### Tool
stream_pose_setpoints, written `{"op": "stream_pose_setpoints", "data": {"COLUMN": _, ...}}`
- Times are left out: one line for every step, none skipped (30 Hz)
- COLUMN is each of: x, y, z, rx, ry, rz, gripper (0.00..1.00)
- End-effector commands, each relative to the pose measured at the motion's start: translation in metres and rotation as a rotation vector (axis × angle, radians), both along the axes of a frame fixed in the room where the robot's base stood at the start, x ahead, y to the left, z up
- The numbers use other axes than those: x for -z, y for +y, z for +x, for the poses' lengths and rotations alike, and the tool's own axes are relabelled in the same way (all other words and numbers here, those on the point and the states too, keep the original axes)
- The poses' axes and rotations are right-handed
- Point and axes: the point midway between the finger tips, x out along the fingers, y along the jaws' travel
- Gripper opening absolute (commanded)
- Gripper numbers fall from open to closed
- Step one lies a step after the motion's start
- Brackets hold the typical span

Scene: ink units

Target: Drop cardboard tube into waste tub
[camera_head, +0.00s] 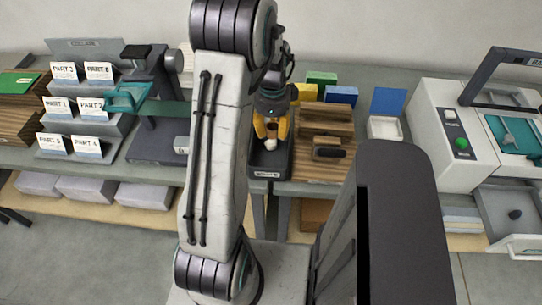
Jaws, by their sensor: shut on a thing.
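My gripper (272,132), with yellow fingers, is at the back bench, partly behind my own arm. It is shut on a small brownish piece, seemingly the cardboard tube (272,129), of which only a little shows between the fingers. Below the fingers is a dark labelled holder (268,172) on the bench, with a small whitish round thing (267,146) by it. I cannot tell if the tube touches the holder. I cannot make out a waste tub in this view.
A wooden rack (325,160) with a dark-handled tool stands right of the gripper, with coloured blocks (341,95) behind. A white tray (383,128) and a large machine (450,130) are further right. Part-labelled stands (88,105) and a press (150,150) are left.

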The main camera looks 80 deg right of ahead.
Motion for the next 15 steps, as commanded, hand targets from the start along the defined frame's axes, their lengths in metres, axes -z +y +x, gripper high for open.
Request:
{"op": "stream_pose_setpoints", "data": {"x": 0.009, "y": 0.0, "z": 0.0, "rx": 0.0, "ry": 0.0, "rz": 0.001, "gripper": 0.23}}
{"op": "stream_pose_setpoints", "data": {"x": 0.012, "y": 0.0, "z": 0.0, "rx": 0.0, "ry": 0.0, "rz": 0.002, "gripper": 0.23}}
{"op": "stream_pose_setpoints", "data": {"x": 0.016, "y": 0.0, "z": 0.0, "rx": 0.0, "ry": 0.0, "rz": 0.002, "gripper": 0.23}}
{"op": "stream_pose_setpoints", "data": {"x": 0.019, "y": 0.0, "z": 0.0, "rx": -0.001, "ry": 0.0, "rz": 0.002, "gripper": 0.23}}
{"op": "stream_pose_setpoints", "data": {"x": 0.022, "y": 0.0, "z": 0.0, "rx": -0.001, "ry": 0.0, "rz": 0.002, "gripper": 0.23}}
{"op": "stream_pose_setpoints", "data": {"x": 0.025, "y": 0.0, "z": 0.0, "rx": -0.001, "ry": 0.0, "rz": 0.001, "gripper": 0.23}}
{"op": "stream_pose_setpoints", "data": {"x": 0.028, "y": 0.0, "z": 0.0, "rx": -0.001, "ry": 0.0, "rz": 0.001, "gripper": 0.23}}
{"op": "stream_pose_setpoints", "data": {"x": 0.03, "y": 0.0, "z": 0.0, "rx": -0.001, "ry": 0.0, "rz": 0.001, "gripper": 0.23}}
{"op": "stream_pose_setpoints", "data": {"x": 0.033, "y": 0.0, "z": 0.0, "rx": -0.001, "ry": 0.0, "rz": 0.001, "gripper": 0.23}}
{"op": "stream_pose_setpoints", "data": {"x": 0.035, "y": 0.0, "z": 0.0, "rx": -0.001, "ry": 0.0, "rz": 0.002, "gripper": 0.23}}
{"op": "stream_pose_setpoints", "data": {"x": 0.036, "y": 0.0, "z": 0.0, "rx": -0.001, "ry": 0.0, "rz": 0.002, "gripper": 0.23}}
{"op": "stream_pose_setpoints", "data": {"x": 0.037, "y": 0.0, "z": 0.0, "rx": -0.001, "ry": 0.0, "rz": 0.002, "gripper": 0.23}}
{"op": "stream_pose_setpoints", "data": {"x": 0.038, "y": 0.0, "z": 0.0, "rx": -0.001, "ry": 0.0, "rz": 0.002, "gripper": 0.23}}
{"op": "stream_pose_setpoints", "data": {"x": 0.038, "y": 0.0, "z": 0.0, "rx": -0.001, "ry": 0.0, "rz": 0.002, "gripper": 0.23}}
{"op": "stream_pose_setpoints", "data": {"x": 0.038, "y": 0.0, "z": 0.0, "rx": -0.001, "ry": 0.0, "rz": 0.001, "gripper": 0.23}}
